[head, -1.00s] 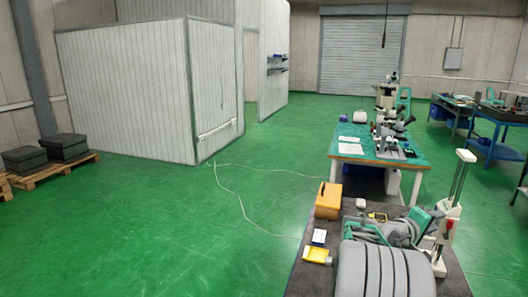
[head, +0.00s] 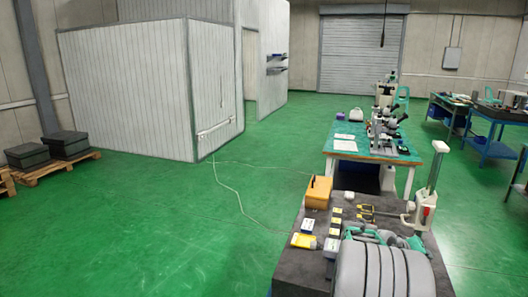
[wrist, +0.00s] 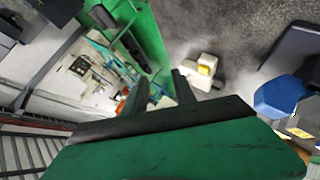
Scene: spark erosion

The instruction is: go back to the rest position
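My gripper (wrist: 161,82) shows in the wrist view as a green body with two dark fingers. The fingers stand apart with nothing between them, so it is open and empty. In the head view, teal and grey arm parts of mine are low in front of the dark bench. I cannot clearly pick out the fingertips there. In the wrist view a white block with a yellow patch (wrist: 198,68) lies beyond the fingers on a dark grey surface, apart from them.
The dark bench (head: 287,262) carries an orange case (head: 318,192), a yellow box (head: 303,241) and small cards and tools. Behind is a green-topped table (head: 347,128) with microscopes. Green floor (head: 150,220) at left is clear.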

